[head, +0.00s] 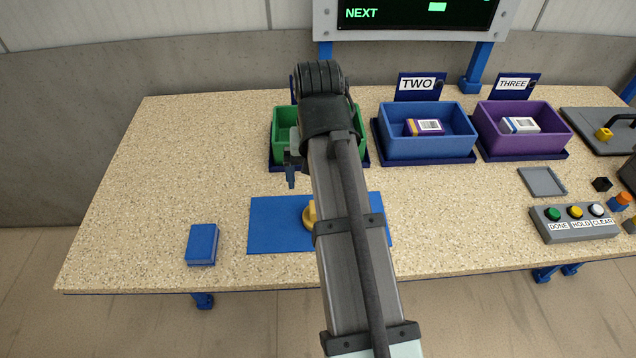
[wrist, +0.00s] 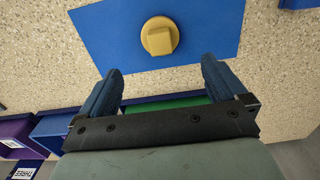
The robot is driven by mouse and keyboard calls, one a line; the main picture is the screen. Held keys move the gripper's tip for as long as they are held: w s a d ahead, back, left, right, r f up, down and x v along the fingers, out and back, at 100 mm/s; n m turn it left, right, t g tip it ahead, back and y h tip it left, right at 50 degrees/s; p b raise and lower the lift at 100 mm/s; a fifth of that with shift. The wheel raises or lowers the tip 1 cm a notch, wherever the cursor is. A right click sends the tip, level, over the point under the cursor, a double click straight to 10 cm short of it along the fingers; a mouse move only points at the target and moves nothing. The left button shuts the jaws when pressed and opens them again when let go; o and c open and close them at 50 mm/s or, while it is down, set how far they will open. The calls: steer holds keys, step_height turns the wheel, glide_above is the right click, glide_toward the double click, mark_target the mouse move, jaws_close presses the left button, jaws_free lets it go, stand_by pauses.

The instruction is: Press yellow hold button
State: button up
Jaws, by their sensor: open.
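The yellow hold button (head: 575,212) sits in the middle of a grey button panel (head: 580,232) at the right of the table in the head view. A green DONE button (head: 552,214) is on its left and a white CLEAR button (head: 597,210) on its right. My gripper (head: 291,170) is over the left-middle of the table, near the green bin and well left of the panel. In the wrist view its two fingers (wrist: 158,82) are spread apart with nothing between them. The button panel is not in the wrist view.
A yellow knob-like piece (wrist: 159,37) lies on a blue mat (wrist: 205,20). A green bin (head: 283,140), a blue bin (head: 430,148) and a purple bin (head: 525,145) stand along the back. A blue box (head: 202,244) lies front left. A grey tray (head: 542,182) lies behind the panel.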

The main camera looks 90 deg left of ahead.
steer(key=shift+r, duration=0.3)
jaws_close()
stand_by(0.9)
stand_by(0.7)
